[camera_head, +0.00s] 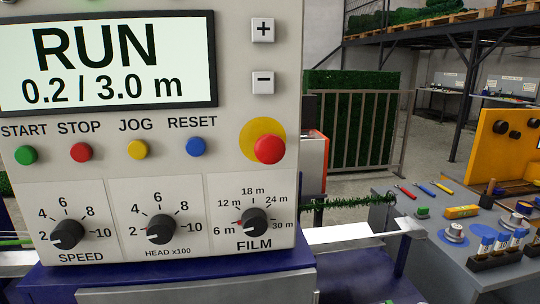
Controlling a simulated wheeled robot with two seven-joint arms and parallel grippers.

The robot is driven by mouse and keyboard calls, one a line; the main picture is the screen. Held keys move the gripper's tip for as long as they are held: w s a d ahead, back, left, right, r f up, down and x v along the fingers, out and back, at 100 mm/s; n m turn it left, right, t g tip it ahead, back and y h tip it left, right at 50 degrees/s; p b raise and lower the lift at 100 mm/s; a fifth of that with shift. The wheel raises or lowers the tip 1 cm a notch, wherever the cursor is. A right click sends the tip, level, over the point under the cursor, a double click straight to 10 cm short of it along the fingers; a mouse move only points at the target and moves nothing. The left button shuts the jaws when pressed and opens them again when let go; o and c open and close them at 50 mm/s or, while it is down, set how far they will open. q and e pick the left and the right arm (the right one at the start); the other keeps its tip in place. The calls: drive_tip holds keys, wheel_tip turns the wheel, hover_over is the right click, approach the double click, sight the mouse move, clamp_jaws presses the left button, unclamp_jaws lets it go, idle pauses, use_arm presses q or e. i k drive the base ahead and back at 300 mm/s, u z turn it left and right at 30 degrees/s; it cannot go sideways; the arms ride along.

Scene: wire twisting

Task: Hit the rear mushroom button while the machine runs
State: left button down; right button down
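A control panel (110,190) fills the left of the head view. Its display (105,62) reads RUN and 0.2 / 3.0 m. A red mushroom button (270,149) on a yellow disc sits at the panel's right side. I cannot tell whether it is the rear one; no other mushroom button is clearly visible. Small green START (26,155), red STOP (81,152), yellow JOG (138,149) and blue RESET (196,147) buttons line up to its left. Neither of my grippers is in view.
Three knobs (160,229) sit low on the panel. A green twisted strand (345,202) comes out to the right of the machine. A grey bench (440,235) with tools and small parts stands at the right. A railing (352,130) is behind.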

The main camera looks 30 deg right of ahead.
sight(269, 148)
drive_tip(key=u, duration=0.35)
drive_tip(key=k, duration=0.35)
drive_tip(key=z, duration=1.1)
